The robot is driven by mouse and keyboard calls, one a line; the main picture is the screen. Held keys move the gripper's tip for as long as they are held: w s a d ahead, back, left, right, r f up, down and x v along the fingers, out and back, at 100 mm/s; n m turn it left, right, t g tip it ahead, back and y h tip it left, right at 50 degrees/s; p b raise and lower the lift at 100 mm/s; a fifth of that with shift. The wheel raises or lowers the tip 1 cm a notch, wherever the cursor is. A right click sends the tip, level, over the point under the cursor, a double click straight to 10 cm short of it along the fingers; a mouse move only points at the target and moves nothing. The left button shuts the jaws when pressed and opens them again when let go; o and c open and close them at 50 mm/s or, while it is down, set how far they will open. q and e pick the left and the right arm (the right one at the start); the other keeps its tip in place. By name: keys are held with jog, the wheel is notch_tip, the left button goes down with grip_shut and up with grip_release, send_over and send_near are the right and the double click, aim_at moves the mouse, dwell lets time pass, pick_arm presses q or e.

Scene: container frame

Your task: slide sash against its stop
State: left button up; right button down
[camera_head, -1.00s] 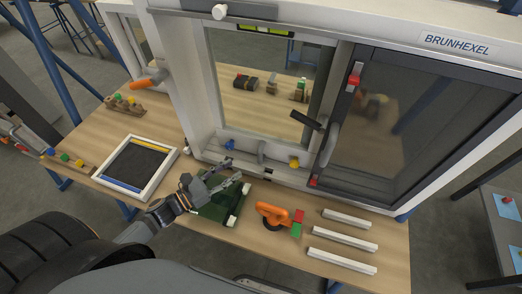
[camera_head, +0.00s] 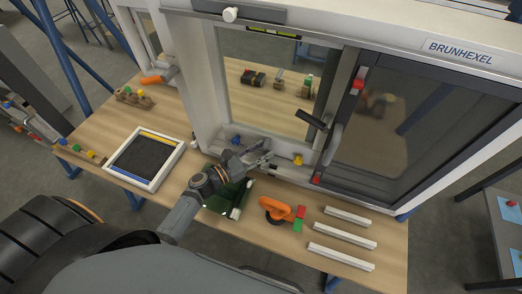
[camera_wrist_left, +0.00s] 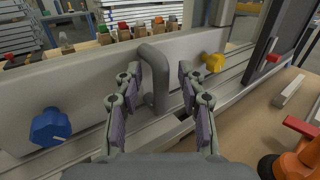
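The dark-framed sash (camera_head: 420,125) fills the right half of the white window frame (camera_head: 198,80), with a grey pull handle (camera_head: 331,145) and red pieces at its left edge. A grey bent handle (camera_wrist_left: 158,78) stands on the lower rail of the frame. My left gripper (camera_head: 264,157) is at this lower rail. In the left wrist view my left gripper (camera_wrist_left: 159,72) is open, with one finger on either side of the bent handle and gaps visible. A blue knob (camera_wrist_left: 50,127) and a yellow knob (camera_wrist_left: 213,62) sit along the rail. My right gripper is not in view.
An orange tool (camera_head: 275,208) with red and green blocks lies on the wooden bench (camera_head: 180,205). Several white strips (camera_head: 343,233) lie to its right. A dark green item (camera_head: 222,200) is under my left arm. A white-framed tray (camera_head: 175,160) lies left.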

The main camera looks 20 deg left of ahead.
aim_at(289, 146)
pick_arm(q)
jog(key=c, duration=0.7)
grip_shut()
jog(key=shift+w+r, duration=0.1)
jog(key=shift+r, duration=0.05)
jog(key=d, duration=0.5)
jog(key=shift+d+r+p, duration=0.15)
jog(key=shift+r+p, duration=0.05)
jog(key=shift+p, duration=0.1)
jog(key=o, duration=0.8)
grip_release()
jog(key=v, duration=1.2)
jog(key=shift+f, duration=0.4)
